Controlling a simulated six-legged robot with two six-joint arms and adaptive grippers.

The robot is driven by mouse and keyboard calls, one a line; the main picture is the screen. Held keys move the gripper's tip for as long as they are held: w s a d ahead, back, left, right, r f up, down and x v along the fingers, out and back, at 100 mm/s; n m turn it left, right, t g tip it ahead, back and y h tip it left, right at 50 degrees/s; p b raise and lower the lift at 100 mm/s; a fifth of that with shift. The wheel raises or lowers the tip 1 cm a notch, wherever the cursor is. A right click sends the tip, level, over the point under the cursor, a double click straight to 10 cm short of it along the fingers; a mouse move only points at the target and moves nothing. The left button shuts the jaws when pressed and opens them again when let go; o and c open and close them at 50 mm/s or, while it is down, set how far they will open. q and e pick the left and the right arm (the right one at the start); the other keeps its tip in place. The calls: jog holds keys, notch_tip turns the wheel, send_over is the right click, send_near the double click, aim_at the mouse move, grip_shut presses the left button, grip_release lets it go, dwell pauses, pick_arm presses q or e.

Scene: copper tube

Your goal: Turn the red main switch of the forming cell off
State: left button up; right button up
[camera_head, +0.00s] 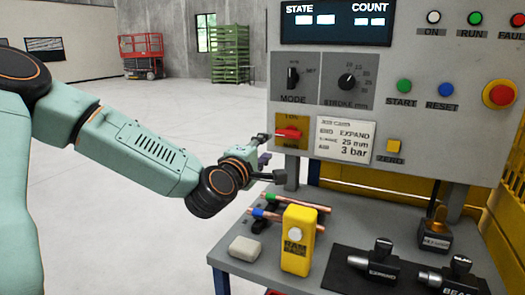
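The red main switch (288,133) sits on a yellow plate (292,145) at the lower left of the grey control panel. Its red handle lies about horizontal. The small lettering on the plate is too blurred to read for sure. My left gripper (273,157) is just left of and below the switch, with its fingers spread apart and nothing between them. The upper fingertip is close to the left end of the red handle; I cannot tell whether they touch. My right gripper is not in view.
The panel (440,120) carries a mode knob (292,78), a stroke knob (346,82), buttons and a red emergency stop (499,94). Below, the grey bench (330,262) holds copper tubes (303,201), a yellow device (298,240), a pale block (244,249) and black tools (380,260). The floor at left is clear.

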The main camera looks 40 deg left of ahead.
pick_arm(q)
jog(key=shift+s+d, duration=0.2)
jog(key=shift+s, duration=0.15)
dwell(0.6)
